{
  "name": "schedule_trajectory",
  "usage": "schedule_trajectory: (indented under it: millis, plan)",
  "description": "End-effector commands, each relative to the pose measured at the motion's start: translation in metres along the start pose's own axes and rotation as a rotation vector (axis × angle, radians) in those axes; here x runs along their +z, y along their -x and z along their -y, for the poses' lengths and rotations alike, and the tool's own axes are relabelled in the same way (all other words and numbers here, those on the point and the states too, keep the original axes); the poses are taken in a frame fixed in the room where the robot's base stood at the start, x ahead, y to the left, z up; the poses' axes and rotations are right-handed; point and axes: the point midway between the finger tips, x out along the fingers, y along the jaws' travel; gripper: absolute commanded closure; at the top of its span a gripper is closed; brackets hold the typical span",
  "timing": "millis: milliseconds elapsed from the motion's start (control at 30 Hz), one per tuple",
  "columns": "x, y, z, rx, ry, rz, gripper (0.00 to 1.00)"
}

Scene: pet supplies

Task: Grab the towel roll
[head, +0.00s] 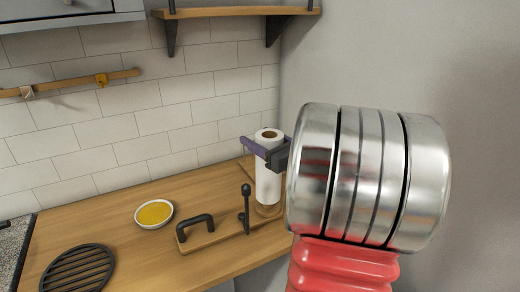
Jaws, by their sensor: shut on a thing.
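The towel roll (268,184) is a white upright cylinder with a brown core at its top. It stands on a round wooden base at the right end of the wooden counter, near the wall corner. My gripper (264,150) is shut on the upper part of the towel roll, with a purple finger across its front left and a dark part at its right. My large silver and red arm links fill the right of the view and hide the area behind them.
On the wooden counter (90,218) are a yellow-filled bowl (154,213), a round black trivet (77,270), a board with a black handle (195,224) and a dark upright knobbed post (246,205) close to the roll. A wooden shelf (235,12) hangs above.

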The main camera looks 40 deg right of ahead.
Motion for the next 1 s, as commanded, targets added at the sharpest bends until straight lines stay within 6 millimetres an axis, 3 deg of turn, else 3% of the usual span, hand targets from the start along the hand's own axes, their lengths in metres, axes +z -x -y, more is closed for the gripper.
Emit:
schedule_trajectory:
  millis: [700, 1000]
  plan:
    - [0.18, 0.0, -0.001, 0.0, 0.006, 0.003, 0.76]
    - [0.232, 0.0, 0.0, 0.0, 0.002, 0.002, 0.76]
